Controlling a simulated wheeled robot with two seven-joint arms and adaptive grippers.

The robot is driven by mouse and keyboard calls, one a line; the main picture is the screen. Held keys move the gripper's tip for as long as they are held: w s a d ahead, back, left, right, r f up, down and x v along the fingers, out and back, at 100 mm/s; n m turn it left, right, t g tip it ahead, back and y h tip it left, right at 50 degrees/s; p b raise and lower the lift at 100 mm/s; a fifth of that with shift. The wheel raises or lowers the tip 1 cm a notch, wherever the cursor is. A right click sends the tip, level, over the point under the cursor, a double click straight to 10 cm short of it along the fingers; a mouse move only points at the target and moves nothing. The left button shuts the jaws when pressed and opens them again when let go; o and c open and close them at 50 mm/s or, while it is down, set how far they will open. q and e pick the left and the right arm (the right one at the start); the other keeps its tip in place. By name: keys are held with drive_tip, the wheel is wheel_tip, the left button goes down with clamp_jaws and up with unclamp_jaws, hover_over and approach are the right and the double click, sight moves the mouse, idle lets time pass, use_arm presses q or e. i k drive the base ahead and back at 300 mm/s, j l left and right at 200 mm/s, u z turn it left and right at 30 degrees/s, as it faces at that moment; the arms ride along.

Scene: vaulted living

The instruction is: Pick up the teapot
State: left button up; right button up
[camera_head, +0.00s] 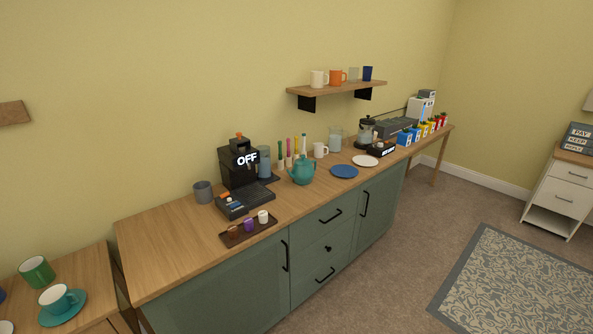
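A teal teapot (302,171) stands upright on the wooden counter (170,247), near the middle of its length and close to the front edge. A blue plate (344,171) lies just to its right. Neither of my grippers shows in the head view, so nothing is seen touching the teapot.
A black coffee machine (240,168) stands left of the teapot, with a small tray (228,242) of little cups in front. Slim coloured items (281,156) and a white mug (320,150) stand behind it. A shelf (338,88) with mugs hangs above. Carpet in front is clear.

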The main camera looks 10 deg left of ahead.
sight(302, 175)
drive_tip(key=i+l+u, duration=0.4)
drive_tip(key=l, duration=0.35)
drive_tip(key=i+l+u, duration=0.15)
drive_tip(key=i+l, duration=0.15)
drive_tip(key=l, duration=0.15)
